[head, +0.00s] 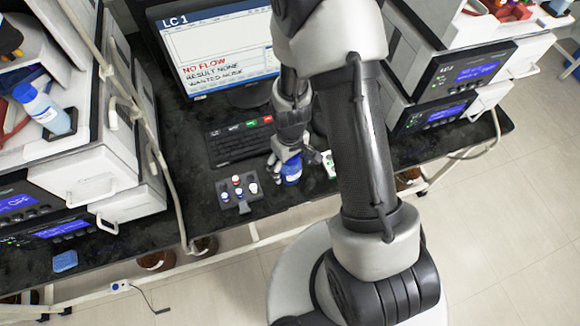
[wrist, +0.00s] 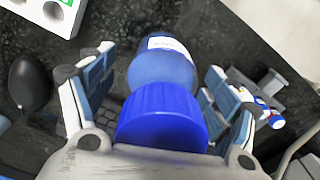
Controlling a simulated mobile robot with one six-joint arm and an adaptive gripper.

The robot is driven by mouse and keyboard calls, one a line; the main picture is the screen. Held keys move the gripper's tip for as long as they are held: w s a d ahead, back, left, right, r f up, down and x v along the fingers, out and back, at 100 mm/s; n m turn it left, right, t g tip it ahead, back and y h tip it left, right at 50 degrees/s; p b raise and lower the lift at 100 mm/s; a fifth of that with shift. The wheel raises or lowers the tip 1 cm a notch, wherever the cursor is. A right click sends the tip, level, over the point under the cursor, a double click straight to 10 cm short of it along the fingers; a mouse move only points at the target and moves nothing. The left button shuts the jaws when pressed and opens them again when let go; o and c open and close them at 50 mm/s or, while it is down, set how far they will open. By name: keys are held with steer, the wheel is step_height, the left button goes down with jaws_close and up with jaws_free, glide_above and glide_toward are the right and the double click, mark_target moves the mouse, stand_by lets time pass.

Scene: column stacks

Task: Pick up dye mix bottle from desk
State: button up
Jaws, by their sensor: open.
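The dye mix bottle (head: 292,176) stands on the black desk (head: 185,222), with its blue body showing just below my gripper (head: 290,157) in the head view. In the wrist view its ribbed blue cap (wrist: 162,118) faces the camera, with the blue shoulder and a white label beyond. My gripper (wrist: 160,65) is open, with one padded finger on each side of the bottle. Gaps show between the pads and the bottle on both sides. My palm hides the near part of the cap.
A small rack (head: 237,193) with red, white and blue capped vials stands left of the bottle. A white holder with holes (wrist: 50,12) is on the other side. The keyboard (head: 240,142) and monitor (head: 215,50) are behind. Instrument stacks flank the desk; another blue-capped bottle (head: 42,108) sits at left.

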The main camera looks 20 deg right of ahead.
steer(key=shift+f, duration=0.5)
steer(key=shift+c, duration=0.5)
steer(key=shift+r, duration=0.1)
steer(key=c, duration=1.4)
